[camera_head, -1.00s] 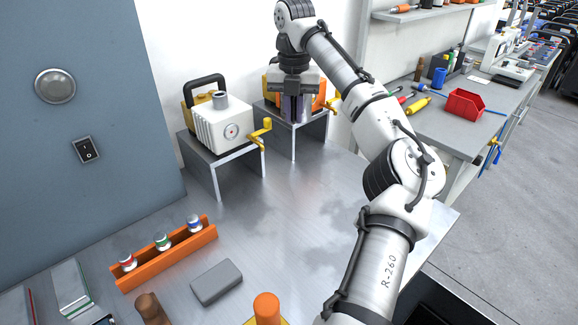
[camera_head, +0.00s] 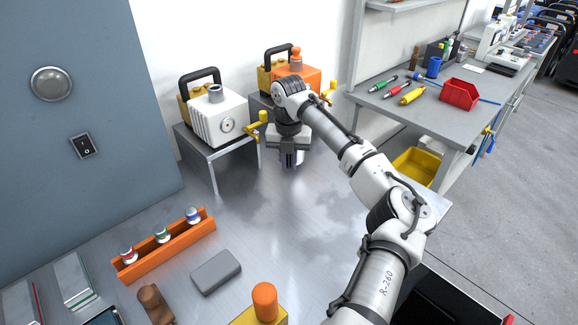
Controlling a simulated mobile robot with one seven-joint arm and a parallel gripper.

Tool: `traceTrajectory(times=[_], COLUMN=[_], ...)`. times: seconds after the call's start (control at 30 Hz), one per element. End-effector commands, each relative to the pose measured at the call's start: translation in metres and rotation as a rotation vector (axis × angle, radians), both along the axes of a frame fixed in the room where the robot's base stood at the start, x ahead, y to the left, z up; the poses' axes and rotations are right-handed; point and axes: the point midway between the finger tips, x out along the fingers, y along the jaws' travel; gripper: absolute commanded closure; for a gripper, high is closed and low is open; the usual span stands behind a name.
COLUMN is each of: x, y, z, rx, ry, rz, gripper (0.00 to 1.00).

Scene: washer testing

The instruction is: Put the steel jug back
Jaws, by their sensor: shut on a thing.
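My gripper (camera_head: 290,158) points down over the steel table, in front of the right-hand stand. It is shut on the steel jug (camera_head: 299,157), a shiny metal thing mostly hidden behind the fingers. Only a small part of the jug shows beside and below them. I cannot tell whether its base touches the table.
A white machine (camera_head: 215,120) with a yellow crank stands on a metal stand at the left. An orange machine (camera_head: 313,78) stands on another behind my arm. An orange rack (camera_head: 165,245) with several small cans and a grey block (camera_head: 215,272) are nearer. The table's middle (camera_head: 265,215) is clear.

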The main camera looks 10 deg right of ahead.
Motion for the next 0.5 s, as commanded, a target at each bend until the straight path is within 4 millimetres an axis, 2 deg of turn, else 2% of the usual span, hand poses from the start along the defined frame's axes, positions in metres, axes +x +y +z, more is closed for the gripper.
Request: traceTrajectory(times=[0.1,0.2,0.5], x=[0.000,0.000,0.000], y=[0.000,0.000,0.000], z=[-0.017,-0.026,-0.029], rx=[0.001,0.000,0.000], ry=[0.003,0.000,0.000], rz=[-0.001,0.000,0.000], gripper=[1.00,1.00,1.00])
